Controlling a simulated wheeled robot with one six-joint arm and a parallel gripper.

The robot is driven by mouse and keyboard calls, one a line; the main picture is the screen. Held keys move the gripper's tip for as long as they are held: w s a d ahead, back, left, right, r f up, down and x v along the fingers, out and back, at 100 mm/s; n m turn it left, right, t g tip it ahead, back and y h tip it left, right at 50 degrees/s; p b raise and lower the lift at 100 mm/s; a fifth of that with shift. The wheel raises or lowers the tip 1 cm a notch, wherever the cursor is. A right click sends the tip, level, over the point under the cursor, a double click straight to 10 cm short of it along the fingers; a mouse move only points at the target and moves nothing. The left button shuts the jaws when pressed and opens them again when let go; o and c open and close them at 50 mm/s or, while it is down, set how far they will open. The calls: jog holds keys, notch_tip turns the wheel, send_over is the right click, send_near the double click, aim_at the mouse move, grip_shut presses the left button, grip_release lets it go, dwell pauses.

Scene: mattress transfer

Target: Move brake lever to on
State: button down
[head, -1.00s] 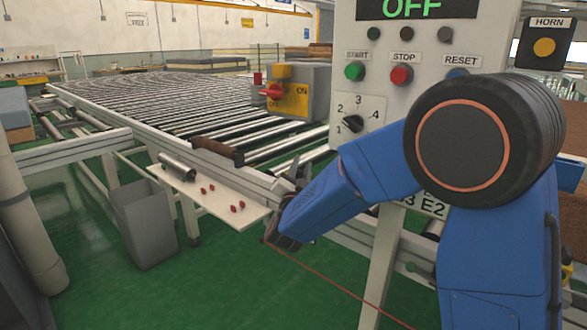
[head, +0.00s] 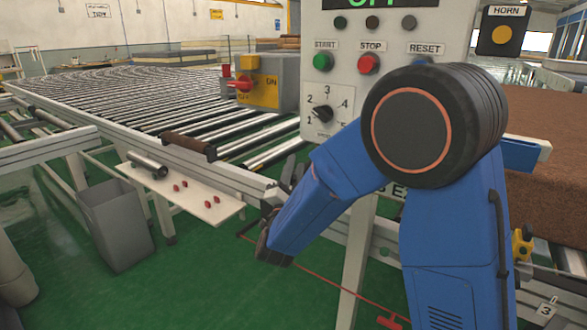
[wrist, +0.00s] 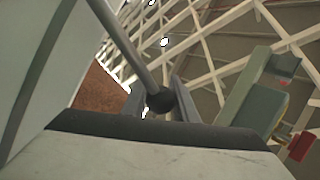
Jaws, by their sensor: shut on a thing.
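In the wrist view a grey metal rod with a dark round knob (wrist: 160,100), which looks like the brake lever, comes in from the upper left. Its knob end sits between the two fingers of my gripper (wrist: 158,98), which is shut on it. In the head view my gripper (head: 290,172) is beside the conveyor's side rail, below and left of the control panel (head: 385,95). There the lever is not discernible, and my blue arm covers the panel's lower part. Lever position markings cannot be read in either view.
A grey box with a yellow ON/OFF plate (head: 265,90) and red switch stands on the roller conveyor (head: 130,100). A white shelf (head: 215,211) with red pieces and a grey bin (head: 115,225) are left of my arm. A brown mattress (head: 555,180) lies at right.

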jog(key=shift+d+f, duration=0.1)
jog(key=shift+f, duration=0.1)
jog(key=c, duration=1.4)
grip_release()
jog(key=shift+s+r, duration=0.1)
jog(key=shift+c, duration=0.2)
jog(key=v, duration=1.7)
jog(key=shift+s, duration=0.15)
